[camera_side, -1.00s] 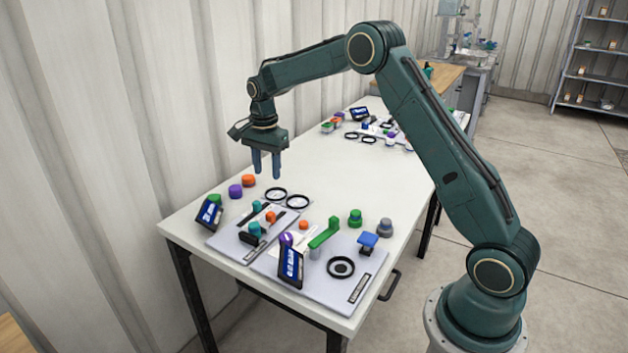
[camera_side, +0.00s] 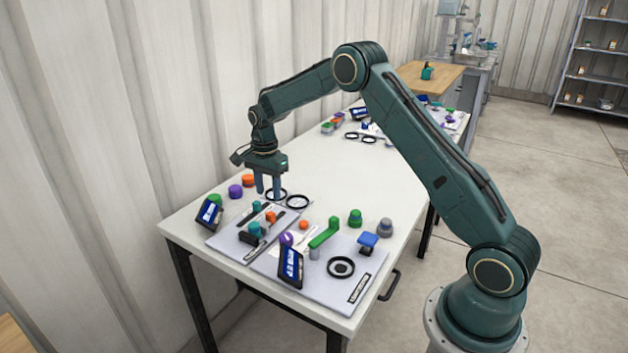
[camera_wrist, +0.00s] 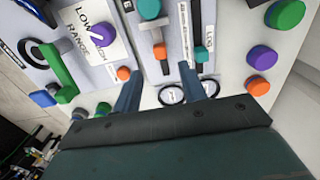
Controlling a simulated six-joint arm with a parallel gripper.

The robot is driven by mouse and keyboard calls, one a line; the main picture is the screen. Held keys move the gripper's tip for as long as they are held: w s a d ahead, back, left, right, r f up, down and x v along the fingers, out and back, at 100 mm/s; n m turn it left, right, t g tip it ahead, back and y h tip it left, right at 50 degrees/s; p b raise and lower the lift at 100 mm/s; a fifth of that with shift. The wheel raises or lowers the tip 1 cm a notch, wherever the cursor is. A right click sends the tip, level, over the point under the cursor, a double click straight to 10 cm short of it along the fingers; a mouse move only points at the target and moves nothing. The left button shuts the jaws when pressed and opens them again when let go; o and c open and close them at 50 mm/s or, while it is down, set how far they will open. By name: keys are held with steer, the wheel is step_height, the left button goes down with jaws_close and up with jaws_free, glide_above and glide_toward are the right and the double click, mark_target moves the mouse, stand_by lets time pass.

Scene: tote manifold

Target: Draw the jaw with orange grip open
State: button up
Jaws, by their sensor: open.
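The jaw with the orange grip (camera_side: 271,217) sits on a slotted track of the grey panel (camera_side: 228,240) at the table's front left. In the wrist view the orange grip (camera_wrist: 160,51) stands on a slider, with a teal block (camera_wrist: 150,9) further along the same track. A teal grip (camera_wrist: 201,54) is on the neighbouring track; it also shows in the side view (camera_side: 257,206). My gripper (camera_side: 268,191) is open and empty, pointing down above the panel's back edge. In the wrist view the orange grip lies beyond and between my fingertips (camera_wrist: 162,76), not touched.
Two ring gauges (camera_side: 298,202) lie behind the panel. An orange cylinder (camera_side: 248,180), a purple one (camera_side: 235,191) and a green one stand to the left. A second panel (camera_side: 325,286) holds a green lever (camera_side: 325,233). The table's middle is clear.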

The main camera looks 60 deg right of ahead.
mark_target(270, 213)
step_height(270, 213, down, 9)
steer(key=shift+r, duration=0.2)
stand_by(0.4)
jaws_close()
